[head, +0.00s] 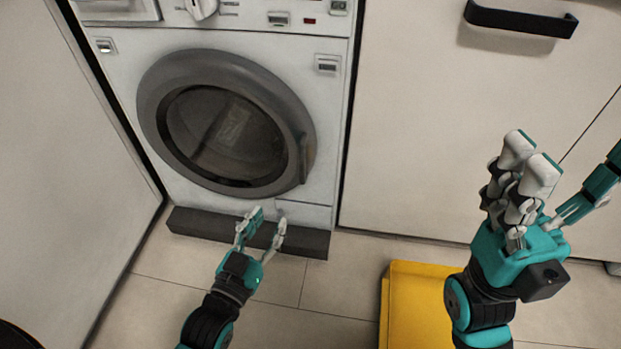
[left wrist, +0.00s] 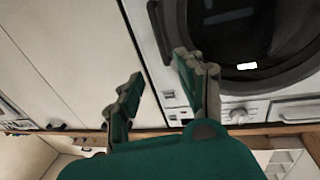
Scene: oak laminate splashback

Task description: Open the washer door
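The washer (head: 325,110) has a round grey-framed door (head: 160,75) with dark glass, and the door sits closed against the front. A grip recess (head: 306,158) shows on the door's right rim. My left gripper (head: 267,220) is open and empty, just below the door's lower right rim and apart from it. In the left wrist view its spread fingers (left wrist: 160,85) show with nothing between them, and the door (left wrist: 180,25) is at the upper right. My right gripper (head: 570,165) is open and empty, in front of the cabinet at right.
A white cabinet front (head: 430,130) with a black bar handle (head: 520,18) stands right of the washer. A pale panel (head: 70,150) is at left. A dark plinth (head: 200,225) runs under the washer. A yellow box (head: 410,300) is on the tiled floor below my right arm.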

